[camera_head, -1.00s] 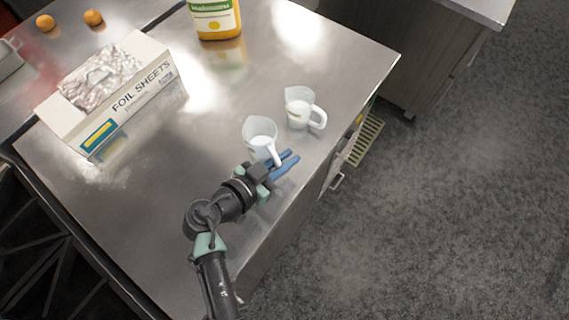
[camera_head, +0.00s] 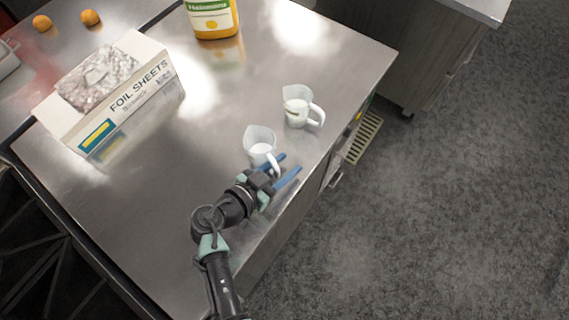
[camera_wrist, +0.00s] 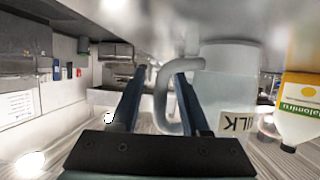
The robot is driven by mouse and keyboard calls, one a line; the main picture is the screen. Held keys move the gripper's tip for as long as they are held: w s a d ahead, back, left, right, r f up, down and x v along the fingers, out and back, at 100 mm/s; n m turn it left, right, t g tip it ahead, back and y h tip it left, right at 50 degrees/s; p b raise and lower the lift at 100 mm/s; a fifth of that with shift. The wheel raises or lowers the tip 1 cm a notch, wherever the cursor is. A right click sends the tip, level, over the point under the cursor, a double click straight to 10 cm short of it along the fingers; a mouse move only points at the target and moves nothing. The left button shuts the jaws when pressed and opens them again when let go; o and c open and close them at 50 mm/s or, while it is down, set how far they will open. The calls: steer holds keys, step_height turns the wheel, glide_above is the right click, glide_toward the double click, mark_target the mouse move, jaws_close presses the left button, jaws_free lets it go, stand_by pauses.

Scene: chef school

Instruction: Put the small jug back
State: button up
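Two similar white measuring jugs stand upright on the steel counter: a near jug (camera_head: 259,138) beside my gripper and a far jug (camera_head: 297,101) behind it. I cannot tell which is the smaller. My gripper (camera_head: 290,163) is open, its blue fingers apart, at the near jug's handle side. In the wrist view, a jug with a label ending in "ILK" (camera_wrist: 232,100) stands at the right. Its handle (camera_wrist: 162,100) shows between the fingers of my gripper (camera_wrist: 160,74), nearer the right finger, which covers part of it. Contact cannot be told.
A foil sheets box (camera_head: 130,105) stands at the left of the counter (camera_head: 160,215). An orange-and-white bottle (camera_head: 213,18) stands at the back; it also shows in the wrist view (camera_wrist: 298,105). Two oranges (camera_head: 90,17) lie at the far left. The counter's right edge is close to my gripper.

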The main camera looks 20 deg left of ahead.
stand_by(0.3)
steer(key=shift+r, duration=0.15)
steer(key=b+v, duration=0.2)
steer(key=v, duration=1)
steer(key=w+r+t+y, duration=0.1)
steer(key=w+r+y, duration=0.2)
steer(key=w+r, duration=1)
steer(key=w+d+r+n+t+y, duration=0.15)
steer(key=w+r+t, duration=0.3)
steer(key=r, duration=1.05)
steer(key=d+r+n+t+y, duration=0.1)
steer(key=d+r+t, duration=0.15)
steer(key=r, duration=0.55)
steer(key=d+r+t, duration=0.1)
steer(key=d+r, duration=0.3)
steer(key=r, duration=0.5)
steer(key=s+d+r+n+t, duration=0.1)
steer(key=s+d+r+t, duration=0.2)
steer(key=s+r, duration=0.2)
steer(key=s+d+r+n+t, duration=0.2)
steer(key=s+r, duration=0.4)
steer(key=r, duration=0.5)
steer(key=shift+s+d+t, duration=0.25)
steer(key=shift+d+t, duration=0.1)
steer(key=shift+t, duration=0.25)
